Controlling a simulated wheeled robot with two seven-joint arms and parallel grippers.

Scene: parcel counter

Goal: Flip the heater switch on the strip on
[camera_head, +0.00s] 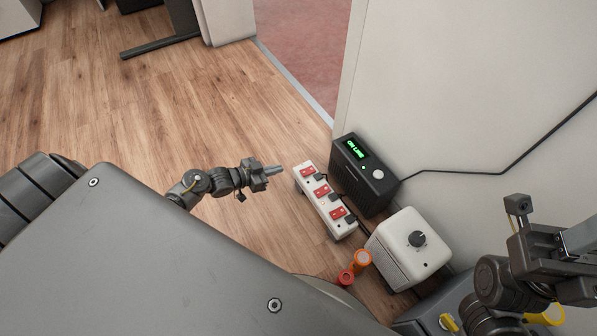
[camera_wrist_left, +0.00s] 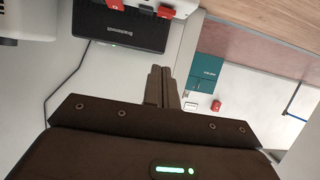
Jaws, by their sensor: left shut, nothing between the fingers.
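The white power strip (camera_head: 329,205) lies left of the black box and the white box in the head view. It has three red rocker switches: far (camera_head: 307,172), middle (camera_head: 322,191) and near (camera_head: 338,213). Their labels are too small to read. My left gripper (camera_head: 279,169) is shut and empty, just left of the strip's far end and apparently apart from it. In the left wrist view its closed fingers (camera_wrist_left: 159,82) show in the middle, with part of the strip (camera_wrist_left: 145,4) at the top edge. My right gripper (camera_head: 565,270) is at the lower right; its jaws are unclear.
A black box (camera_head: 363,183) with a green lit display and a white box (camera_head: 407,247) with a dark knob (camera_head: 417,239) stand beside the strip. Orange and red round items (camera_head: 362,259) are near its lower end. A black cable runs along the wall.

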